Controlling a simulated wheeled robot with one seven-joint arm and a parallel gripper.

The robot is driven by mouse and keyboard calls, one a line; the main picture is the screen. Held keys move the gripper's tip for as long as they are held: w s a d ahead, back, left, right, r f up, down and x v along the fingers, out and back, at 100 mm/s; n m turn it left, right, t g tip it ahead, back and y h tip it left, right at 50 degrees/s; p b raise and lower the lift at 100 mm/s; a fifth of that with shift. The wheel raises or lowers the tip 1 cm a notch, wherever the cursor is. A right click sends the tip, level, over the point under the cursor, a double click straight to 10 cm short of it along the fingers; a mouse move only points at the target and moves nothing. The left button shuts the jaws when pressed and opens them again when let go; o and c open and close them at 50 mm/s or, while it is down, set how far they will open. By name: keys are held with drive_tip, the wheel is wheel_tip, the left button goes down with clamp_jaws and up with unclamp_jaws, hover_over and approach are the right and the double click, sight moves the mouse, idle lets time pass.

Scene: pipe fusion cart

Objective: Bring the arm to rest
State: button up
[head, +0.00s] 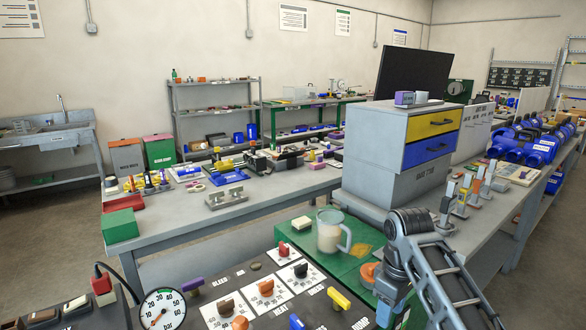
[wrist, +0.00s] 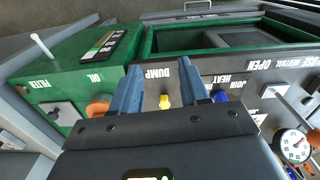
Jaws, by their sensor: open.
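In the wrist view my gripper (wrist: 164,75) is open, its two blue-grey fingers apart with nothing held between them. It hangs over the dark control panel (wrist: 195,68). The yellow knob (wrist: 164,101) by the "DUMP" label shows in the gap between the fingers; how far below them it lies I cannot tell. In the head view my arm (head: 425,262) is bent at the lower right, over the right side of the cart. The yellow knob there is likely the yellow lever (head: 339,298) near the bottom edge.
Near the arm stand a clear jug (head: 329,232) on a green top (head: 300,243) and a grey cabinet (head: 385,150) with yellow and blue drawers. The panel carries several knobs and a gauge (head: 162,309). An orange knob (wrist: 98,107) is left of the fingers. Open floor shows at left.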

drive_tip(key=s+a+f+m+t+y, duration=0.1)
drive_tip(key=s+a+f+m+t, duration=0.1)
drive_tip(key=s+a+f, duration=0.4)
drive_tip(key=s+a+f+m+t+y, duration=0.1)
drive_tip(key=s+a+f+t, duration=0.2)
drive_tip(key=s+f, duration=0.65)
drive_tip(key=s+f+m+t, duration=0.2)
drive_tip(key=s, duration=0.5)
drive_tip(key=s+d+r+m+t+h, duration=0.1)
drive_tip(key=s+d+r+m+t, duration=0.2)
drive_tip(key=s+r, duration=0.65)
drive_tip(key=s+d+r+t+h, duration=0.1)
drive_tip(key=s+d+r+t, duration=0.4)
drive_tip(key=s, duration=0.8)
drive_tip(key=s+d+r, duration=0.1)
drive_tip(key=s+r, duration=0.4)
drive_tip(key=r, duration=0.6)
drive_tip(key=shift+d+b, duration=0.2)
drive_tip(key=shift+b, duration=0.1)
